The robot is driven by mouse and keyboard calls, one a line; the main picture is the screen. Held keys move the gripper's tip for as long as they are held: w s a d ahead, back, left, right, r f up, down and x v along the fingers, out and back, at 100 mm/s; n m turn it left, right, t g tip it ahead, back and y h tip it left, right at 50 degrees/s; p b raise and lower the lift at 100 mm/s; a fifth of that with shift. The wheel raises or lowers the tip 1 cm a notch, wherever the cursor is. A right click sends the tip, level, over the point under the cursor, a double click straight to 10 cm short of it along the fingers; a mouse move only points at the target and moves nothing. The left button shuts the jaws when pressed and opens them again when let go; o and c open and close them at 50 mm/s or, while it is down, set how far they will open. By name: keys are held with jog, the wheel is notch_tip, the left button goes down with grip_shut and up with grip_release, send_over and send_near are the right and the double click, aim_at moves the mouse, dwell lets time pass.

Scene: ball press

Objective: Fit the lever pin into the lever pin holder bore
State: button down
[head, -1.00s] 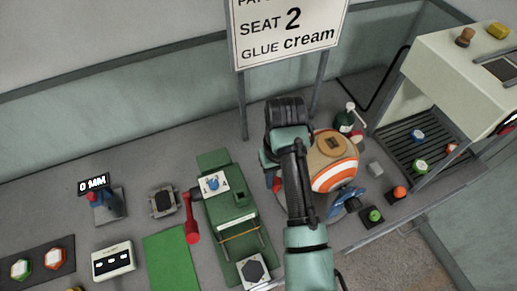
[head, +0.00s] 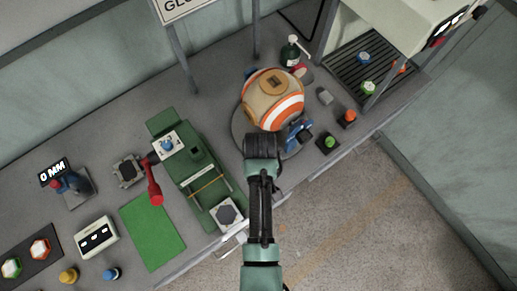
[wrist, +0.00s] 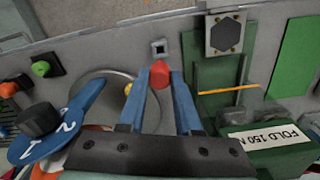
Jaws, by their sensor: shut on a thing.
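In the wrist view my gripper (wrist: 160,84) has its blue fingers shut on a red piece with a faceted end, which I take to be the lever pin (wrist: 160,72). Just past its tip in the picture is a small grey square block with a dark square opening, apparently the lever pin holder (wrist: 160,47). The red piece appears apart from the block; the height between them is unclear. Most of the pin is hidden between the fingers. In the head view my wrist is in front of the ball and hides the gripper, pin and holder.
The striped ball (head: 275,98) sits on a round turntable by a blue numbered lever (wrist: 62,122) with a black knob. The green press (head: 200,180) and its hexagon plate (wrist: 226,34) are close beside the block. Orange and green buttons (head: 329,142) stand near the bench edge.

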jog(key=shift+r+p, duration=0.1)
jog(key=shift+p, duration=0.2)
jog(key=shift+f+b, duration=2.3)
jog(key=shift+f, duration=0.75)
jog(key=shift+f+b, duration=1.25)
jog(key=shift+f, duration=1.05)
jog(key=c, duration=0.5)
grip_release()
notch_tip(320, 180, up, 13)
jog(key=shift+b, duration=0.3)
